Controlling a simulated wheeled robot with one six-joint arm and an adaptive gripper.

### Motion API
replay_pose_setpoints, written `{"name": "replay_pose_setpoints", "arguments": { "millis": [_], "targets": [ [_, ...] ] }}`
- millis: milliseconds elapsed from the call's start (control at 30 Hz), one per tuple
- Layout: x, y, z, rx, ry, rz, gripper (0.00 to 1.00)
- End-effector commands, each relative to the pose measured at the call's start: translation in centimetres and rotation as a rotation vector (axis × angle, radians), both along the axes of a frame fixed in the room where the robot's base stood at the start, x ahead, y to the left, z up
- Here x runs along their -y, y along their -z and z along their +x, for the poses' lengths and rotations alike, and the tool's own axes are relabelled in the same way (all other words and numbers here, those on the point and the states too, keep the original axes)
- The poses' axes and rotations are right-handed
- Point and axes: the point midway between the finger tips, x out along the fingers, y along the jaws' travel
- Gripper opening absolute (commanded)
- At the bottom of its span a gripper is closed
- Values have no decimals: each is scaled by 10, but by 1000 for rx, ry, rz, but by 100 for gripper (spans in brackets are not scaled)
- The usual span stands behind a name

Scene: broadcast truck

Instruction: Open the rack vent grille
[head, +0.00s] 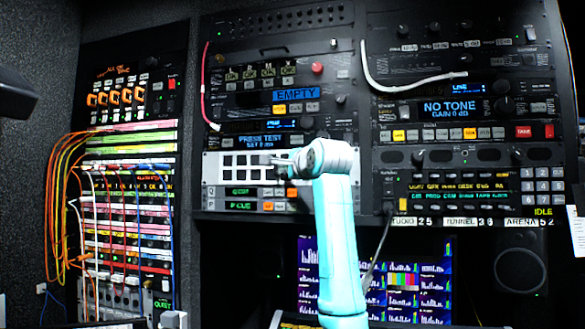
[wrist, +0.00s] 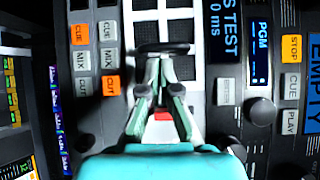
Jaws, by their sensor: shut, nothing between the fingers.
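The rack vent grille (head: 229,172) is a pale panel with two rows of black rectangular openings, in the middle rack column. In the wrist view its white lattice (wrist: 174,15) fills the top centre, rotated. It looks flush with the rack face. My gripper (head: 280,163) reaches in from the right, in front of the grille's right part. In the wrist view my gripper (wrist: 164,55) is shut, its fingers meeting with nothing between them. A dark bar (wrist: 163,48) lies across the fingertips; I cannot tell whether it belongs to the grille or whether they touch.
A patch bay with many coloured cables (head: 62,190) is at left. Lit monitors (head: 415,280) stand below the racks.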

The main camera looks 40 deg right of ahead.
Motion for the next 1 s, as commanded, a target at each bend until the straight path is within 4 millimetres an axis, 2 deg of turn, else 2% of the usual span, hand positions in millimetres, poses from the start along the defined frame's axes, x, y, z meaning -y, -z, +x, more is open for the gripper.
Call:
{"name": "replay_pose_setpoints", "arguments": {
  "millis": [200,667,833,1000],
  "targets": [
    [4,0,16,-1,0,0,0],
    [4,0,17,0,4,0,0],
    [-3,0,14,1,32,-1,0],
    [-19,0,8,1,100,-1,0]
  ]
}}
